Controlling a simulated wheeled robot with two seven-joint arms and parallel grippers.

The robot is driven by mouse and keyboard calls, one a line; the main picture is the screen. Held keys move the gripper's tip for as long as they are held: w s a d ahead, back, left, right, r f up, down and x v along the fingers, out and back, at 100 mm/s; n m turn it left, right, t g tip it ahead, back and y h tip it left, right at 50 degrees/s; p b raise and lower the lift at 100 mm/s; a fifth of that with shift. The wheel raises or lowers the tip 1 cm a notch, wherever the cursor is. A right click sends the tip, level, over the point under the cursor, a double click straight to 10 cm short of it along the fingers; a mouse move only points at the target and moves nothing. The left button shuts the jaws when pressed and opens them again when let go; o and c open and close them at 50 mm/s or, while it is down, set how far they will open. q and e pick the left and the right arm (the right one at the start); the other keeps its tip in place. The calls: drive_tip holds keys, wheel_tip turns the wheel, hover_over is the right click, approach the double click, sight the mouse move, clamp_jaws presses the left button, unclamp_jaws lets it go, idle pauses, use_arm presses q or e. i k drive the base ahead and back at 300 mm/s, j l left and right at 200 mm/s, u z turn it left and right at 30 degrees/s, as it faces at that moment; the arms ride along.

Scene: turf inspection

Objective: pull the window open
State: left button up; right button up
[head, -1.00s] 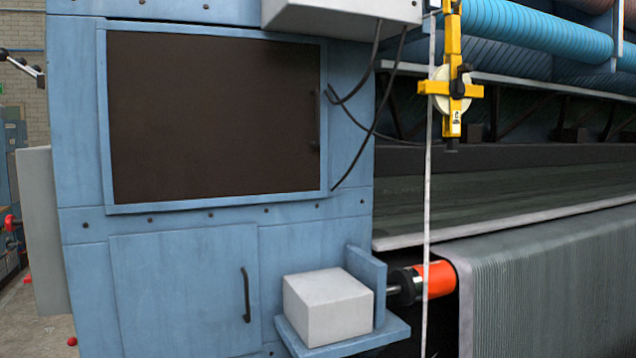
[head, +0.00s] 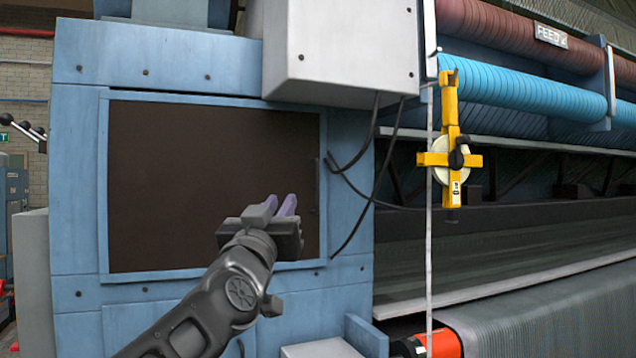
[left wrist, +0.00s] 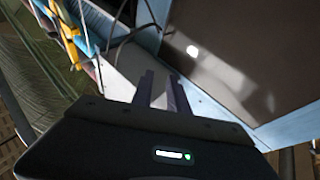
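The window is a dark brown pane (head: 200,170) in a blue frame on the machine's blue housing, and it looks closed. A thin dark upright handle (head: 316,186) is near its right edge. My left gripper (head: 280,203) is in front of the lower right part of the pane, to the left of and below the handle. Its two purple fingers are apart with nothing between them. They also show apart in the left wrist view (left wrist: 162,90), where the glossy pane (left wrist: 225,50) lies to the right. My right gripper is not in view.
A grey box (head: 345,50) juts out above the window's right side. Black cables (head: 378,170) hang close to the right of the handle. A yellow tool (head: 452,150) with a white tape hangs farther right. A grey block (head: 322,350) shows at the bottom.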

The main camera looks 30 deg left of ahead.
sight(177, 172)
drive_tip(key=i+j, duration=0.25)
drive_tip(key=i, duration=0.2)
drive_tip(key=i+j, duration=0.25)
drive_tip(key=i, duration=0.15)
